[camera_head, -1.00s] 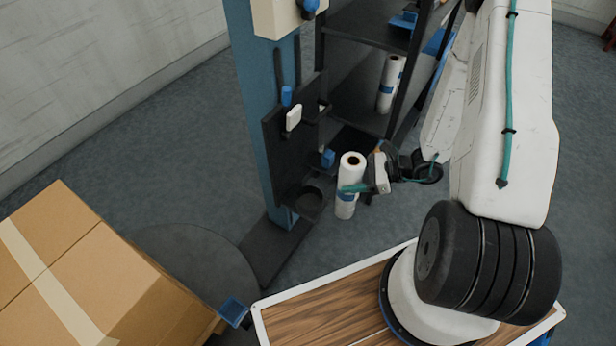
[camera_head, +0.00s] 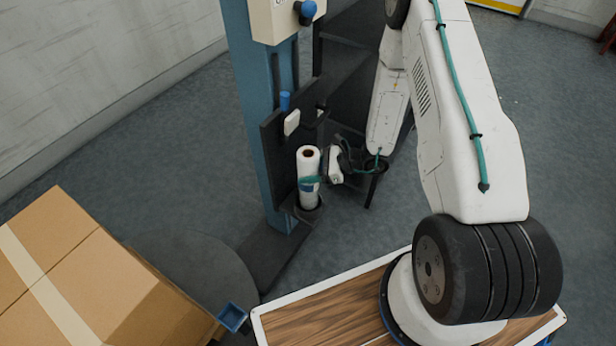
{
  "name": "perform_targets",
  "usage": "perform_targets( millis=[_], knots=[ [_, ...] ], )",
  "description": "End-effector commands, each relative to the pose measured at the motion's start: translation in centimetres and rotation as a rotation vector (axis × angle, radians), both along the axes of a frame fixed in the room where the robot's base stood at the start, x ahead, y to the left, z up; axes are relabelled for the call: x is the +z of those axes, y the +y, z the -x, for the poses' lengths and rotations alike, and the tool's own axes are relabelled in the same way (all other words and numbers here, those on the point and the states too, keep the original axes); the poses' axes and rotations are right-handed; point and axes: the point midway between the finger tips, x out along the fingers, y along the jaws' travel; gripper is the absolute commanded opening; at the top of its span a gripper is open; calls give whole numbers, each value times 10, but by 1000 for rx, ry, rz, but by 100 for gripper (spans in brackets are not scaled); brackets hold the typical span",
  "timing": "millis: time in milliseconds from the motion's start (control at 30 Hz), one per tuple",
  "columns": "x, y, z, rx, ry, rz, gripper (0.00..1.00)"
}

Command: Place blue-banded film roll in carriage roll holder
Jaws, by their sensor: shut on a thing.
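The white film roll (camera_head: 309,163) stands upright at the carriage, with its brown core at the top and a bit of blue showing below my green fingers. My gripper (camera_head: 311,181) is shut on it around mid-height, coming from the right. The roll's lower end is at the dark round roll holder (camera_head: 306,213) at the foot of the black carriage plate. From this angle the bottom appears within the holder's rim, but I cannot tell whether it is fully seated.
The blue column (camera_head: 255,110) carries the carriage, with a blue knob (camera_head: 306,12) on its head. A dark shelf rack (camera_head: 345,75) stands behind, partly hidden by my arm. A cardboard box (camera_head: 90,280) is at the lower left, near a grey round plate (camera_head: 190,270).

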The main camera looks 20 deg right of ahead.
Motion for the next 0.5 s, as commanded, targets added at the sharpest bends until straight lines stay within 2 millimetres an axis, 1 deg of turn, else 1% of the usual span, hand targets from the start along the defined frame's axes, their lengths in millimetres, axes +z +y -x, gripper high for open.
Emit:
perform_targets(
  millis=[67, 233, 300, 500],
  knots=[
    [-7, 0, 1, 0, 2, -2, 0],
    [-31, 0, 1, 0, 2, -2, 0],
    [-36, 2, -2, 1, 0, -1, 0],
    [-37, 2, -3, -1, -1, -1, 0]
  ],
)
